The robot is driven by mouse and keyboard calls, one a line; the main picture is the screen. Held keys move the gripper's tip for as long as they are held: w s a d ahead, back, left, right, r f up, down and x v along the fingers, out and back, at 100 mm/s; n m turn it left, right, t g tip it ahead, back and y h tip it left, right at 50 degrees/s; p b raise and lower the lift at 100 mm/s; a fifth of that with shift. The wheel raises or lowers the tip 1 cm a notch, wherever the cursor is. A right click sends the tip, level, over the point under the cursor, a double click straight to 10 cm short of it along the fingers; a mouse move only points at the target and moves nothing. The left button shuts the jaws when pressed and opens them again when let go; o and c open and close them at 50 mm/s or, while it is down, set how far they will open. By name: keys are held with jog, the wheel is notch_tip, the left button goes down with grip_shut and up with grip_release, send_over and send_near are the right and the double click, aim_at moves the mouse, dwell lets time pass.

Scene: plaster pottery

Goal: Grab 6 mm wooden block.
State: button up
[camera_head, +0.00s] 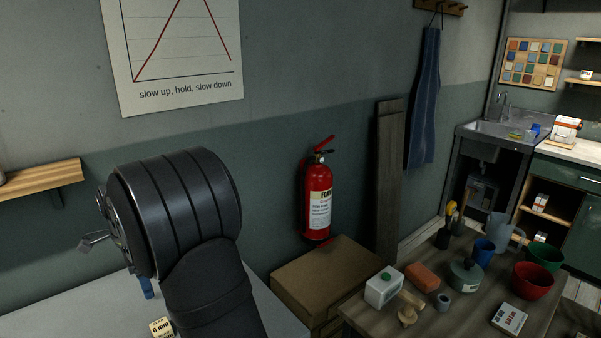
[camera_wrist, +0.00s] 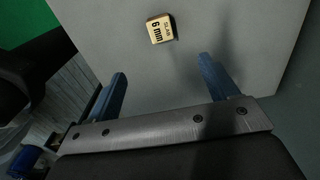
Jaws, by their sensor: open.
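The 6 mm wooden block (camera_wrist: 160,29) is a small pale wooden piece with dark lettering that reads "SLAB 6 mm". In the wrist view it lies on the grey tabletop (camera_wrist: 245,30), beyond my fingertips and between their lines. In the head view the block (camera_head: 162,328) shows at the bottom edge, partly cut off, just left of my arm. My gripper (camera_wrist: 160,75) is open and empty, with two blue fingers apart. In the head view a blue finger (camera_head: 147,288) shows below my wrist, and the rest is hidden behind my arm.
A cardboard box (camera_head: 320,280) stands between the tables. The grey tabletop around the block looks clear.

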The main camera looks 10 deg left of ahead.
jog(key=shift+c, duration=0.3)
notch_tip(320, 180, down, 19)
jog(key=shift+r, duration=0.2)
jog(key=c, duration=1.1)
jog(key=shift+w, duration=0.1)
jog(key=shift+r, duration=0.1)
